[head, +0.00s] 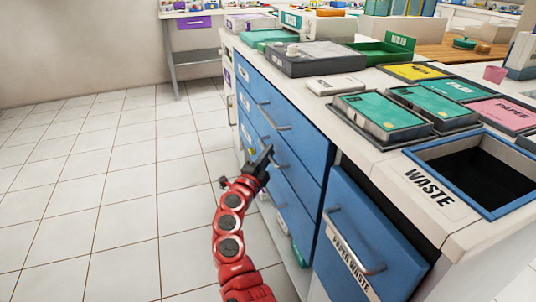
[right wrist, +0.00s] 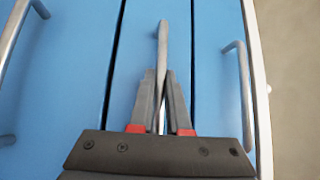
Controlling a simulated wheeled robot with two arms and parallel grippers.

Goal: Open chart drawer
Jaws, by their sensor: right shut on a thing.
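A stack of blue drawers with grey bar handles fills the front of the counter. My right gripper (head: 263,160) reaches a handle in the middle of this stack. In the right wrist view, its fingers (right wrist: 161,80) are shut around the grey bar handle (right wrist: 162,40) of the middle blue drawer (right wrist: 206,50). The drawer front looks about flush with its neighbours. No label naming the chart drawer can be read on the gripped drawer. My left gripper is not in view.
An upper drawer handle (head: 274,118) is just above my gripper. A paper waste bin front (head: 362,235) stands out at the right, below a waste opening (head: 478,178). Trays and boxes crowd the counter top. The tiled floor (head: 100,190) to the left is clear.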

